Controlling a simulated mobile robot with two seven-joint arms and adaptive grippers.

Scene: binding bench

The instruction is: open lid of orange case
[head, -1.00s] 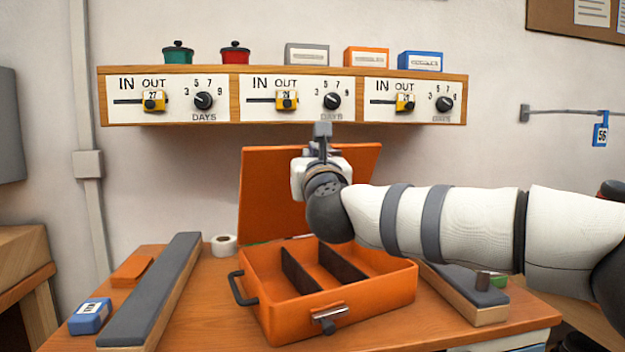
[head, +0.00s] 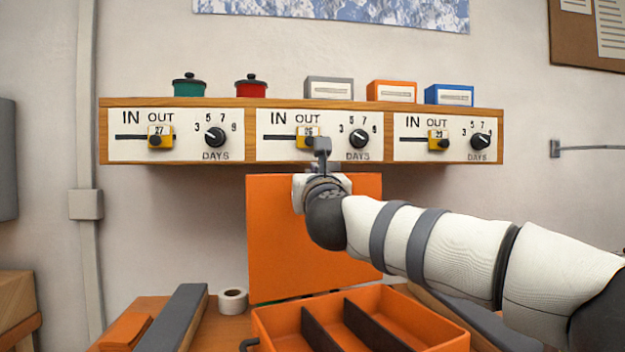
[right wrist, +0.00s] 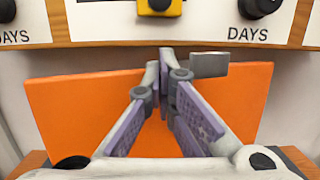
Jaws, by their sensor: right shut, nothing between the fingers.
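The orange case (head: 440,342) stands on the bench with its inside and dark dividers showing; its front is cut off below. Its flat orange lid (head: 280,235) stands upright at the back of the case, swung open. My right gripper (head: 322,145) is at the lid's top edge, in front of it, its tips reaching above the edge. In the right wrist view its fingers (right wrist: 165,60) come together at the tips, empty, with the lid (right wrist: 80,115) behind them. A small grey piece (right wrist: 208,65) shows beside the tips at the lid's top edge. My left gripper is out of view.
A wooden shelf unit (head: 250,155) with dials hangs on the wall just above the lid, close to my right gripper. A green pot (head: 189,88) and red pot (head: 250,88) stand on it. A white tape roll (head: 233,301) and grey-topped bar (head: 180,318) lie left of the case.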

